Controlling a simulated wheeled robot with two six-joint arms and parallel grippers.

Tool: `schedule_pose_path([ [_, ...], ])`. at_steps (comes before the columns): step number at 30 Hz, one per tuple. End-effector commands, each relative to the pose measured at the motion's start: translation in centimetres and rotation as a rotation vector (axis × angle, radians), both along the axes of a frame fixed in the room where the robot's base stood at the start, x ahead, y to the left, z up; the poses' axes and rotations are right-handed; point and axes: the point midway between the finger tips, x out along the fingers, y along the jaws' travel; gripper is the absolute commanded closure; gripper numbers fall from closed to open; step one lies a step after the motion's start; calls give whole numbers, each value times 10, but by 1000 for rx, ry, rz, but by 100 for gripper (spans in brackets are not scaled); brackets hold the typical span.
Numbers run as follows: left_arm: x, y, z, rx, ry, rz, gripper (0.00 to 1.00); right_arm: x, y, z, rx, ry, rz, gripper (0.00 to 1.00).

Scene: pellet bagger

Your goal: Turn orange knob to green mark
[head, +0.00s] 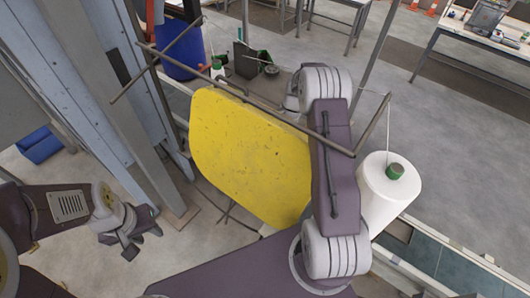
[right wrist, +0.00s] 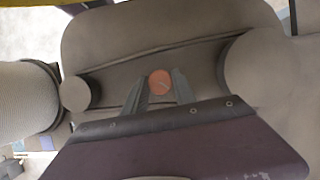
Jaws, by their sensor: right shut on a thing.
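The orange knob (right wrist: 160,82) is a small round disc with a thin pale line on it, in the middle of the right wrist view. My right gripper (right wrist: 159,86) has one finger on each side of the knob and is shut on it. In the head view the right gripper and the knob are hidden behind my right arm and the yellow panel. No green mark can be made out near the knob. My left gripper (head: 142,243) hangs empty at the lower left of the head view, its fingers apart, far from the knob.
A large yellow panel (head: 250,155) stands in the middle, with thin metal bars around it. A white spool (head: 388,197) with a green core is right of my right arm. A grey steel column (head: 95,90) rises at left. A blue bin (head: 40,145) lies on open floor.

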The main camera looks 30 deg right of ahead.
Motion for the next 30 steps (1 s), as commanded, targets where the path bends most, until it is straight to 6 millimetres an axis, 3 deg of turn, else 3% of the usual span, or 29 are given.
schedule_pose_path([
  [12,0,0,4,0,0,0,64,-4,2,-2,7,18,172,100],
  [29,0,0,4,0,0,0,64,-4,2,-2,7,16,194,100],
  [30,0,0,4,0,0,0,64,-4,2,-2,7,17,193,60],
])
